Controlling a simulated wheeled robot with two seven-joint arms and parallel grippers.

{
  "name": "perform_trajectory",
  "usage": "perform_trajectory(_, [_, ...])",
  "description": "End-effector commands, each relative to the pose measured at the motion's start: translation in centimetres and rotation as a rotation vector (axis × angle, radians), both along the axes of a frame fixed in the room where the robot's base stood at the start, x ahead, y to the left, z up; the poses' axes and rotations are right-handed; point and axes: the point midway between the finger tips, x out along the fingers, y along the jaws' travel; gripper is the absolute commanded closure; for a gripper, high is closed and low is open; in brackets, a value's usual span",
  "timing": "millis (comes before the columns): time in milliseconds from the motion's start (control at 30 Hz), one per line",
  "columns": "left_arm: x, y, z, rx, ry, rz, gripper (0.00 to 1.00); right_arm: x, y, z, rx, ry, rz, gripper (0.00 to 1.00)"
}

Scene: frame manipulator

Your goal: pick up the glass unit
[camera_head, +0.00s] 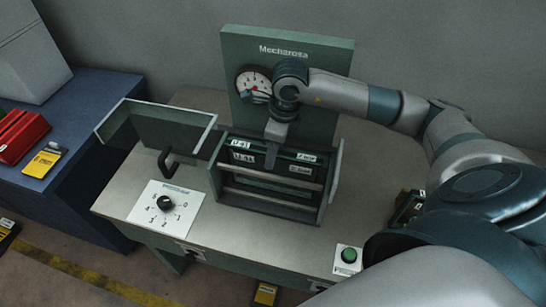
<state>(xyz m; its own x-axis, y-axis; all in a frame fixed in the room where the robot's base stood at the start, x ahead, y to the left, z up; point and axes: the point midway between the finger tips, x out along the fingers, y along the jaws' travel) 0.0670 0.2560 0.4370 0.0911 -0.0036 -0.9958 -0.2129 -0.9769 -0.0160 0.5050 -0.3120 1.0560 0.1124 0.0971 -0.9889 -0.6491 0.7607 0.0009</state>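An open green-grey box (265,208) stands on the workbench and holds dark flat units with white labels (243,156). Which of these, if any, is the glass unit I cannot tell. A clear panel in a pale frame (155,106) stands to the left of the box, with a dark handle (168,166) below it. My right gripper (272,160) points down at the back part of the box, among the labelled units. Its fingers are seen nearly edge-on and partly hidden, so their opening and any grasp are unclear. My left gripper is out of view.
A green panel with a gauge (254,83) rises behind the box. A dial plate (164,209) lies front left, and a green button (348,255) sits at the front right edge. A blue bench (95,95) with a red case (20,134) stands left. My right arm covers the right side.

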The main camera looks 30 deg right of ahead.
Motion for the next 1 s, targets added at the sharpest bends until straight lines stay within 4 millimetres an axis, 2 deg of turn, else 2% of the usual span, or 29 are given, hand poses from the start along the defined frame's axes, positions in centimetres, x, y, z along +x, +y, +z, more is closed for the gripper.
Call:
perform_trajectory(533, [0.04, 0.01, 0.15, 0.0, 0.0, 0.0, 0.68, 0.08, 0.04, -0.4, 0.0, -0.001, 0.0, 0.61])
perform_trajectory(700, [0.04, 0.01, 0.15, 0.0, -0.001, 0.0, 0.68, 0.08, 0.04, -0.39, 0.0, -0.001, 0.0, 1.0])
perform_trajectory(1000, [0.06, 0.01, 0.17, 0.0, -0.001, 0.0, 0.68, 0.08, 0.03, -0.38, 0.0, -0.001, 0.0, 1.0])
